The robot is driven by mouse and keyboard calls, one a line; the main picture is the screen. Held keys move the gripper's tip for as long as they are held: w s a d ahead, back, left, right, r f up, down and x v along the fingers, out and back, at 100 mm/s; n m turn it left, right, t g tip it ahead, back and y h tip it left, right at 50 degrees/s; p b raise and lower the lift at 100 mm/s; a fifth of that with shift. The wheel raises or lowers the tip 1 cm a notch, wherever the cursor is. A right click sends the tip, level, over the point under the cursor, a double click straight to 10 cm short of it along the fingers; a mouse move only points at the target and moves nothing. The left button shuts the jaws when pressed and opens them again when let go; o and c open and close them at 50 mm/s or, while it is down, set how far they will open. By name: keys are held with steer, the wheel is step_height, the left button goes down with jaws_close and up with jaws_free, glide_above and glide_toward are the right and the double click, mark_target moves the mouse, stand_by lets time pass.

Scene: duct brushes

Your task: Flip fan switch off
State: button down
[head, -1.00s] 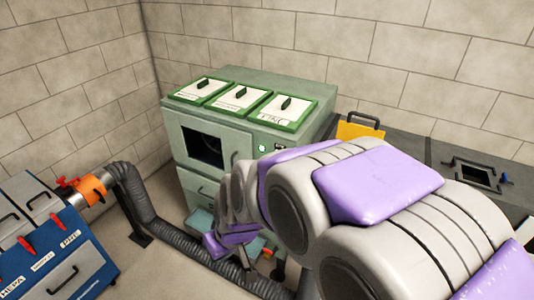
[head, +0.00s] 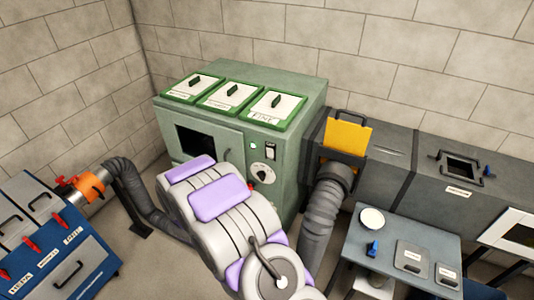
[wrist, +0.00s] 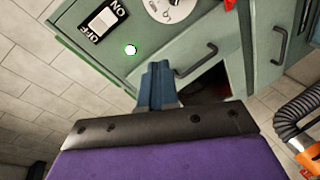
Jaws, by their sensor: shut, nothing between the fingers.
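The fan switch (wrist: 103,18) is a white rocker on a black plate with ON and OFF labels, at the upper left of the wrist view. It also shows small in the head view (head: 270,148), on the front of the green cabinet (head: 287,110). A lit green lamp (wrist: 130,49) is beside it. My gripper (wrist: 157,75) is shut and empty in the wrist view, below and to the right of the switch and lamp, with no visible contact with the switch. The rocker's tilt is unclear. My arm hides the gripper in the head view.
A dial (head: 263,175) sits below the switch on the cabinet front. A grey hose (head: 322,210) and a small table (head: 375,240) stand at right. A blue box (head: 65,255) is at left.

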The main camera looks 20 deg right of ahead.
steer(key=s+d+r+n+h+p, duration=0.1)
steer(key=s+d+n+h, duration=0.1)
steer(key=s+h, duration=0.15)
steer(key=h+b, duration=0.2)
glide_toward(269, 151)
steer(key=shift+n+t, duration=0.3)
steer(key=shift+t, duration=0.1)
steer(key=x, duration=0.6)
steer(key=shift+s+d+f, duration=0.15)
steer(key=shift+d+f, duration=0.15)
steer(key=shift+d+r, duration=0.1)
steer(key=shift+d, duration=0.15)
steer(key=shift+w+r, duration=0.1)
steer(key=shift+w, duration=0.15)
steer(key=y+p, duration=0.1)
steer(key=p, duration=0.2)
steer(key=shift+w+d+r+g, duration=0.1)
steer(key=shift+r+g, duration=0.2)
steer(key=shift+r, duration=0.1)
steer(key=shift+f, duration=0.2)
